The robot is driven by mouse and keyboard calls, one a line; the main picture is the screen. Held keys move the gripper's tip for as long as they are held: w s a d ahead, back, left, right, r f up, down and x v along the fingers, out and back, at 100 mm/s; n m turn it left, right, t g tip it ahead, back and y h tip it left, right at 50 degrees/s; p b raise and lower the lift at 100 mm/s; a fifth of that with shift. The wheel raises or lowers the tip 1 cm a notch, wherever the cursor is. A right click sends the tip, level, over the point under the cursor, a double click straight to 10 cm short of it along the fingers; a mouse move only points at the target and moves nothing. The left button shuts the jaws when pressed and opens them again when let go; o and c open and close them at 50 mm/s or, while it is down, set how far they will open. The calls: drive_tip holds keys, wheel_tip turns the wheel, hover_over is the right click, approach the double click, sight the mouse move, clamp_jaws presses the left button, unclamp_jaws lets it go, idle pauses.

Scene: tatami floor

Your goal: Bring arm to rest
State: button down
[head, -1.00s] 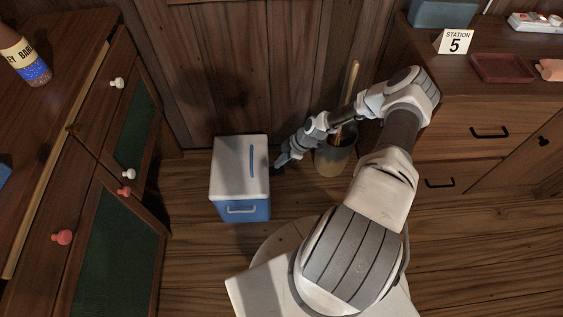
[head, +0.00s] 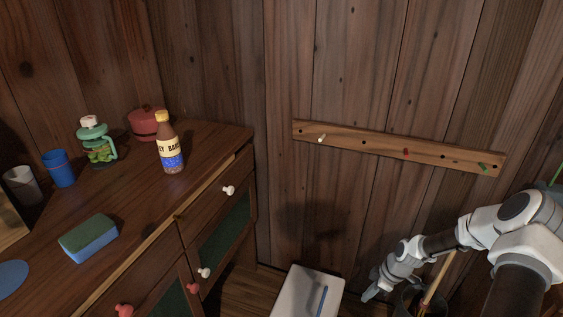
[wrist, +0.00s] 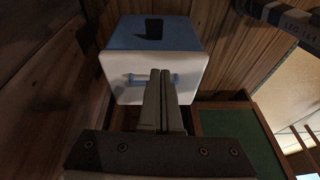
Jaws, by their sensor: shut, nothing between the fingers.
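My arm reaches in from the right of the head view. My gripper (head: 369,295) is at its end, low in the picture, just right of a cooler-like box with a white lid (head: 302,292). In the wrist view my gripper's fingers (wrist: 160,73) are together and empty. They point toward the white lid, which also shows there (wrist: 118,62), and overlap its blue bar in the picture. Whether they touch it I cannot tell.
A bin with a wooden stick (head: 437,280) stands close beside my arm. A wooden cabinet at left carries a sauce bottle (head: 172,160), a sponge (head: 89,238), a blue cup (head: 59,169) and a red pot (head: 146,124). A peg rail (head: 380,147) is on the wall.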

drive_tip(key=s+a+r+m+h, duration=0.2)
drive_tip(key=r+m, duration=0.1)
drive_tip(key=r, duration=1.3)
drive_tip(key=s+a+r+m+h, duration=0.2)
drive_tip(key=s+r+m+h, duration=0.1)
drive_tip(key=r, duration=1.3)
drive_tip(key=s+a+r+m+t+y, duration=0.1)
drive_tip(key=s+a+r+m+t, duration=0.2)
drive_tip(key=s+r, duration=0.5)
drive_tip(key=s+a+r+m+t+y, duration=0.15)
drive_tip(key=s+a+r+m, duration=0.35)
drive_tip(key=s, duration=0.5)
wheel_tip(320, 180, up, 29)
drive_tip(key=n+p, duration=0.1)
drive_tip(key=p, duration=2.7)
drive_tip(key=shift+a+h, duration=0.25)
drive_tip(key=shift+h, duration=0.2)
